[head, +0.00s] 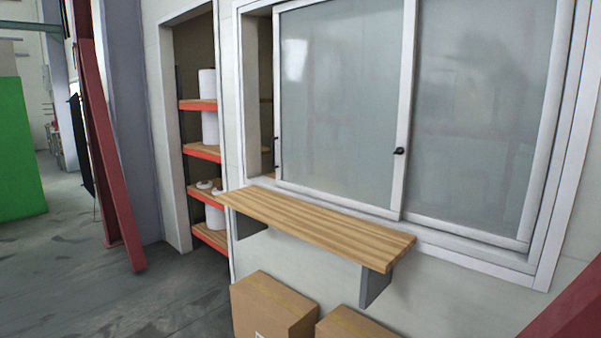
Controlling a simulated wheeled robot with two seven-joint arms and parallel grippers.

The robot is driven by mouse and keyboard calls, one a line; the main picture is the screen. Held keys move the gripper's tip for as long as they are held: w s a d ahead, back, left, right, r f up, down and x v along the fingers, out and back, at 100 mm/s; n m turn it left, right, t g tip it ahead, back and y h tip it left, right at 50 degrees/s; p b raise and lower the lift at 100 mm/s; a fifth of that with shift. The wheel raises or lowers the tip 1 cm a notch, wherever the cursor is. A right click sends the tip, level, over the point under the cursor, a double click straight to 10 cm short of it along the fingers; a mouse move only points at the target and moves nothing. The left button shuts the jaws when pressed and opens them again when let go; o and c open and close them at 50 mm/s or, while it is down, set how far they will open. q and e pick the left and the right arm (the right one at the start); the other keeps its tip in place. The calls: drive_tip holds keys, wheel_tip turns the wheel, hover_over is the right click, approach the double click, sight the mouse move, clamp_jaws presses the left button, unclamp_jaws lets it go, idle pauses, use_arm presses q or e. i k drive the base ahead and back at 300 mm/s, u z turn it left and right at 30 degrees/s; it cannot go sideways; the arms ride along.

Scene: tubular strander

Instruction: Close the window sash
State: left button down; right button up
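The sliding window sash (338,100) is a white-framed frosted pane on the left side of the window. A gap (259,95) is open between its left edge and the left side of the white window frame (571,150). A small black latch (400,150) sits on the sash's right stile. A second frosted pane (475,120) fills the right side, partly behind the sash stile. Neither of my grippers is in view.
A wooden counter shelf (320,224) on grey brackets juts out below the window. Cardboard boxes (270,308) stand under it. A doorway at left shows orange-edged shelves (203,151). A red beam (108,150) leans farther left. Grey floor (150,300) is clear at lower left.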

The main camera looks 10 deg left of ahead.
sight(407, 83)
drive_tip(key=u, duration=0.6)
drive_tip(key=i, duration=1.5)
drive_tip(key=z, duration=2.35)
